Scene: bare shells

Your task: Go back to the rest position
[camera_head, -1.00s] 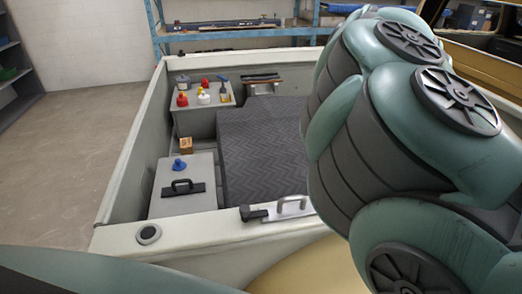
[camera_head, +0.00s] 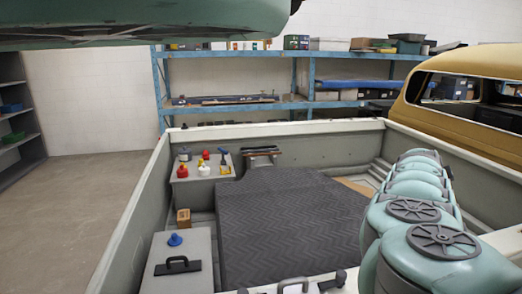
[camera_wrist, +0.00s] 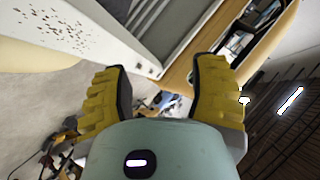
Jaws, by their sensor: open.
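My gripper (camera_wrist: 160,95) shows in the wrist view with its two yellow ribbed fingers spread wide apart and nothing between them. The wrist view is tilted, with a pale wall, a wooden-coloured edge and dark clutter beyond the fingers. In the head view my green arm rises along the right side and another part of it crosses the top left; the gripper itself does not show there.
A vehicle bed (camera_head: 137,205) holds a dark ribbed mat (camera_head: 285,225). At its left are a grey box (camera_head: 195,255) with a black handle and a blue knob (camera_head: 174,239), a wooden block (camera_head: 183,217), and red bottles (camera_head: 182,170). Blue shelving (camera_head: 230,54) stands behind. Floor (camera_head: 90,185) at left is clear.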

